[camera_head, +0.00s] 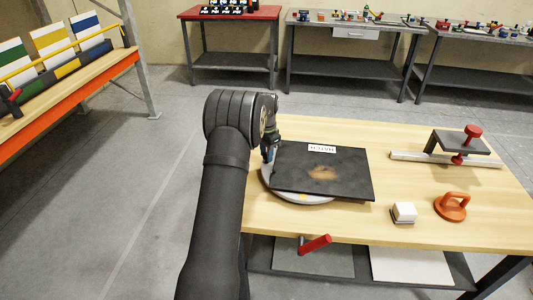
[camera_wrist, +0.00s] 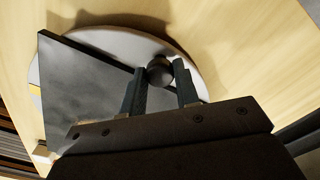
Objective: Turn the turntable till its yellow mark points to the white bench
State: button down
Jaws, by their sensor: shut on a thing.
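The turntable is a white disc (camera_head: 295,199) on the wooden table, mostly hidden under a square dark plate (camera_head: 345,180). Its yellow mark (camera_head: 303,197) shows at the near rim, facing the table's front edge; in the wrist view a yellow patch (camera_wrist: 34,90) shows at the disc's left rim. My gripper (camera_head: 268,152) is at the disc's left side, beside the plate. In the wrist view my gripper (camera_wrist: 160,78) is shut on a round dark knob (camera_wrist: 160,70) near the disc's edge. No bench in view is clearly white; the back benches look red-topped or grey.
A red-topped bench (camera_head: 230,13) and a grey bench (camera_head: 340,65) stand at the back.

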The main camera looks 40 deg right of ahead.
jog(key=c, duration=1.1)
grip_release()
notch_tip(320, 180, up, 18)
jog(key=shift+f, duration=0.25)
notch_tip(320, 180, down, 18)
jog(key=shift+r, duration=0.25)
